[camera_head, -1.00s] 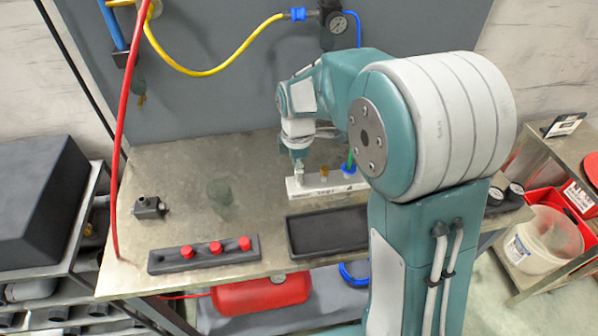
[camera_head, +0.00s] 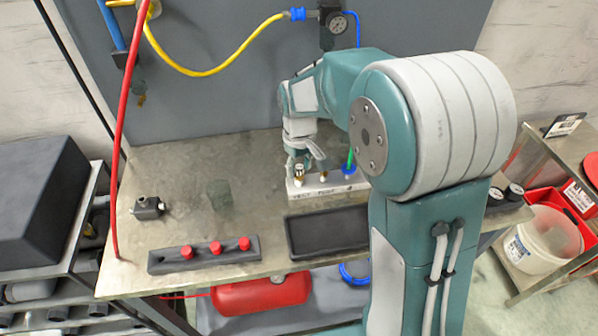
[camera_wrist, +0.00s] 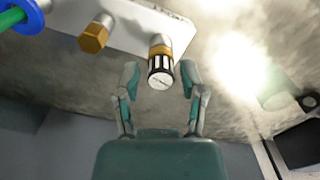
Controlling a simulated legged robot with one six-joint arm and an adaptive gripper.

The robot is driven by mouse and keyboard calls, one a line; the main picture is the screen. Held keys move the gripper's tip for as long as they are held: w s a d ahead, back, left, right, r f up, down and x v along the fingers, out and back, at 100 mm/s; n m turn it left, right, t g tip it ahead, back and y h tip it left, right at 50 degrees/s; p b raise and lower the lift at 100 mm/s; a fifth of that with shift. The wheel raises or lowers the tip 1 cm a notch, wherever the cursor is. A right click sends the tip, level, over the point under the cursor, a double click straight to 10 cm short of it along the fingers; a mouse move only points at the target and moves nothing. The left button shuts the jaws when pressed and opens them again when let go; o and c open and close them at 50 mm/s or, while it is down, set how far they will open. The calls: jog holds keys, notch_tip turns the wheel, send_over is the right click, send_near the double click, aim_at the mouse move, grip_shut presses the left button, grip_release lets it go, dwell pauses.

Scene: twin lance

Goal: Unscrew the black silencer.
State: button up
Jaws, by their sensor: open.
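The black silencer (camera_wrist: 161,72) has pale slots, a round whitish end face and a brass hex collar. It sits in the port nearest the left end of the white block, seen in the head view (camera_head: 298,172). My gripper (camera_wrist: 160,80) is open, with one finger on each side of the silencer and a visible gap to both. In the head view my gripper (camera_head: 300,158) is over the left end of the white block (camera_head: 335,188). A brass fitting (camera_wrist: 94,36) stands in the middle port. A blue collar (camera_wrist: 22,14) with a green tube is at the third port.
A black tray (camera_head: 328,232) lies in front of the block. A dark rack (camera_head: 205,256) with three red caps is at the bench's front left. A small dark fitting (camera_head: 149,208) lies at left. The metal bench (camera_head: 190,165) is otherwise mostly clear. A yellow hose (camera_head: 200,73) hangs behind.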

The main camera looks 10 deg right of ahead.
jog(key=m, duration=0.6)
jog(key=shift+d+m, duration=0.1)
jog(key=shift+m, duration=0.3)
jog(key=m, duration=0.6)
jog(key=shift+w, duration=0.1)
grip_shut()
jog(key=n, duration=1.2)
jog(key=shift+s, duration=0.25)
jog(key=n, duration=0.6)
jog(key=shift+s+a+n, duration=0.1)
jog(key=shift+a+n, duration=0.1)
jog(key=shift+n, duration=0.2)
jog(key=n, duration=0.5)
jog(key=shift+n, duration=0.4)
